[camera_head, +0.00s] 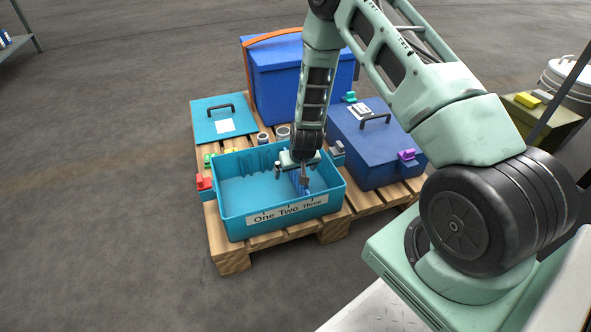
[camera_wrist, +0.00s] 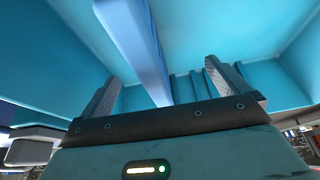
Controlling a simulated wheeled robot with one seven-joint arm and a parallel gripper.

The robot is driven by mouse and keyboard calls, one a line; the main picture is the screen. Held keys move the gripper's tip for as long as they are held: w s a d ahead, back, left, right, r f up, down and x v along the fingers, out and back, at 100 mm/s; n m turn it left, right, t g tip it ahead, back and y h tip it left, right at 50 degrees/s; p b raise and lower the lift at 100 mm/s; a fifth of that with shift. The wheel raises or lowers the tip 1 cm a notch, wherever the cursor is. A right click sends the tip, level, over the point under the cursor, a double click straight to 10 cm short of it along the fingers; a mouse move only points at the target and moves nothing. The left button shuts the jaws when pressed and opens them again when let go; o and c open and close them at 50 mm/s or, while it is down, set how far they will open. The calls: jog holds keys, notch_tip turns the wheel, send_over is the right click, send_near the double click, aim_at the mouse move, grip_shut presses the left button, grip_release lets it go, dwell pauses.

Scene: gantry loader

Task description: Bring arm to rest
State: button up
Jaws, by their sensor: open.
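My arm reaches down from the upper right, and my gripper (camera_head: 304,182) is inside the open teal box (camera_head: 232,228) labelled "One Two Three". In the wrist view my gripper (camera_wrist: 162,70) has its two fingers spread apart. A blue bar-like piece (camera_wrist: 137,42) runs between the fingers, with gaps on both sides. In the head view a small blue part (camera_head: 297,186) shows beside the fingers, partly hidden by them. Teal box walls and floor fill most of the wrist view.
The box stands on a wooden pallet (camera_head: 232,262). Behind it are a teal lid (camera_head: 207,131) with a handle, a tall blue box (camera_head: 282,85) with an orange strap, and a lidded blue box (camera_head: 370,155) at right. Bare floor (camera_head: 100,200) lies left.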

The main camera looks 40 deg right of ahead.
jog(key=shift+r, duration=0.15)
jog(key=shift+r+p, duration=3.2)
jog(key=shift+r, duration=0.2)
